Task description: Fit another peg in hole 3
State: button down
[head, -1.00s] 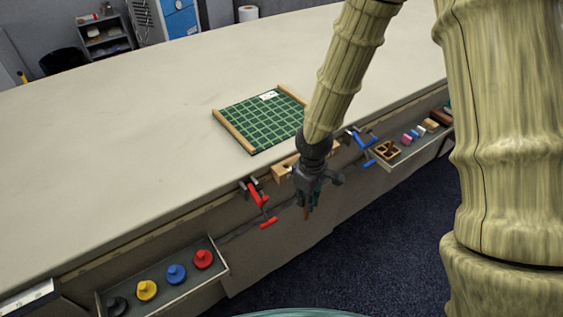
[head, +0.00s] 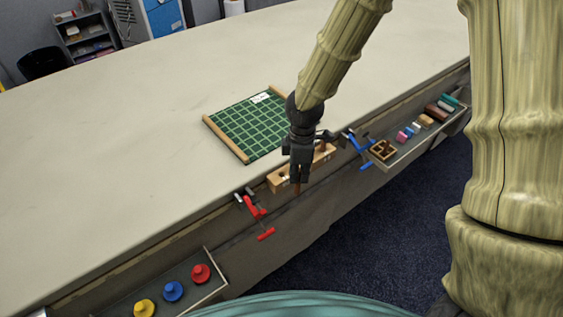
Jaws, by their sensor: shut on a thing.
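My gripper (head: 297,177) points down at the table's front edge, shut on a brown peg (head: 296,188). The peg's lower end shows below the fingers, in front of the wooden block in the picture. The pale wooden block (head: 278,181) lies along the table edge. A dark hole shows near its left end. My gripper hides its middle, so I cannot tell which hole is number 3. A brown peg (head: 322,146) seems to stand toward the block's right end. A small divided wooden box (head: 383,150) with brown pieces sits in the right tray.
A red clamp (head: 255,209) and a blue clamp (head: 358,148) grip the table edge on either side of the block. A green gridded board (head: 247,127) lies behind it. The left tray (head: 215,288) holds coloured knobbed pieces. The table's left side is clear.

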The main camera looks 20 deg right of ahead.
jog(key=w+f+b, duration=0.1)
jog(key=w, duration=0.2)
jog(key=w+a+f+b, duration=0.1)
jog(key=w+f, duration=0.1)
jog(key=w, duration=0.1)
jog(key=w+a+f+b, duration=0.1)
jog(key=w+b, duration=0.1)
jog(key=w, duration=0.1)
jog(key=shift+w+f, duration=0.2)
jog(key=shift+f, duration=0.15)
dwell(0.3)
jog(key=c, duration=1.5)
grip_release()
notch_tip(320, 180, up, 12)
jog(key=shift+r+b, duration=0.15)
jog(key=shift+b, duration=0.8)
